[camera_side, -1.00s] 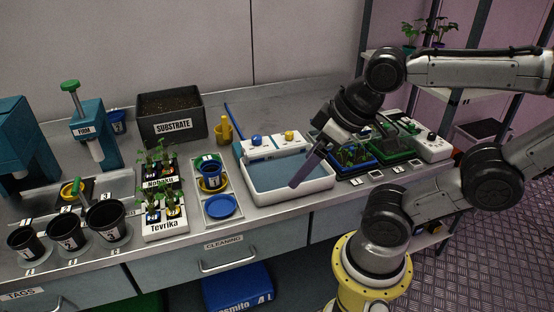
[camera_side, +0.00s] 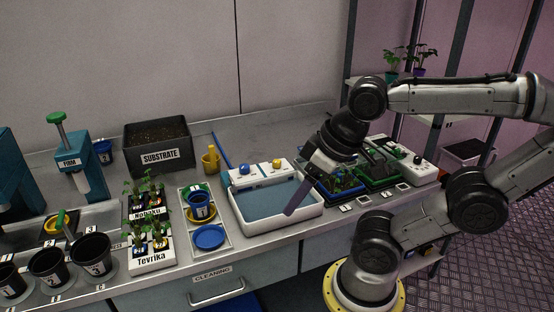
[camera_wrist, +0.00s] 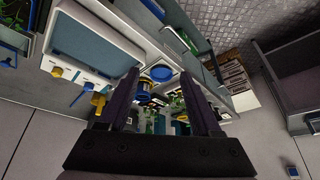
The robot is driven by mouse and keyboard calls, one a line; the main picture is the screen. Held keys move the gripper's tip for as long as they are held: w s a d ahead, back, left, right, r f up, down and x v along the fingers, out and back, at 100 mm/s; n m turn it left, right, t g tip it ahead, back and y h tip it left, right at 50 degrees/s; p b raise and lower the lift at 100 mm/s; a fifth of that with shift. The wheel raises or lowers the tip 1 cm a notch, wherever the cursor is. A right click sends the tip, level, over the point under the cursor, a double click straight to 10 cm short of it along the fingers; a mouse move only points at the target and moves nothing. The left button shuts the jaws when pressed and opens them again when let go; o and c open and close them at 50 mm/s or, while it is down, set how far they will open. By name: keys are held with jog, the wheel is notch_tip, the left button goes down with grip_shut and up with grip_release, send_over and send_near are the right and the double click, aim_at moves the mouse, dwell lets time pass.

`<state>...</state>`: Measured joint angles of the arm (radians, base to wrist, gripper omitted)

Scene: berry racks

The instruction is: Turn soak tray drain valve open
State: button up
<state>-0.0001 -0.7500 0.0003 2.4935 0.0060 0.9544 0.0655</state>
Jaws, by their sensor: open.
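The soak tray (camera_side: 316,219) is a white basin with blue-grey liquid. A white panel along its back edge carries a blue knob (camera_side: 244,168) and a yellow knob (camera_side: 274,163). I cannot read which is the drain valve. In the wrist view the tray (camera_wrist: 129,62) is at upper left, with the yellow knob (camera_wrist: 59,72) and blue knob (camera_wrist: 78,97) below it. My gripper (camera_wrist: 162,76) has its dark purple fingers wide apart and nothing between them. In the side view the gripper (camera_side: 296,202) overlaps the tray's right part, apart from both knobs.
A holder (camera_side: 216,248) with cups and a blue dish is left of the tray. Blue (camera_side: 350,199) and green (camera_side: 398,178) plant trays stand to the right. The substrate bin (camera_side: 160,160) is at the back.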

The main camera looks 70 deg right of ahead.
jog(key=w+d+r+m+g, duration=0.15)
jog(key=w+r+m, duration=0.4)
jog(key=r, duration=0.55)
jog(key=w+d+r+m+g+y, duration=0.1)
jog(key=w+d+r+m+g, duration=0.15)
jog(key=w+d, duration=0.35)
jog(key=m+y, duration=0.2)
jog(key=m, duration=0.5)
send_over(277, 161)
jog(key=w+a, duration=0.4)
jog(key=a, duration=0.1)
notch_tip(277, 161, down, 5)
jog(key=s+d+f+m+g+y, duration=0.15)
jog(key=s+d+f, duration=0.25)
jog(key=d+f, duration=0.6)
jog(key=shift+m+t, duration=0.25)
jog(key=shift+m, duration=0.1)
jog(key=x, duration=1.2)
jog(key=shift+w+d+f, duration=0.1)
jog(key=shift+d+f, duration=0.1)
jog(key=shift+f, duration=0.05)
grip_shut()
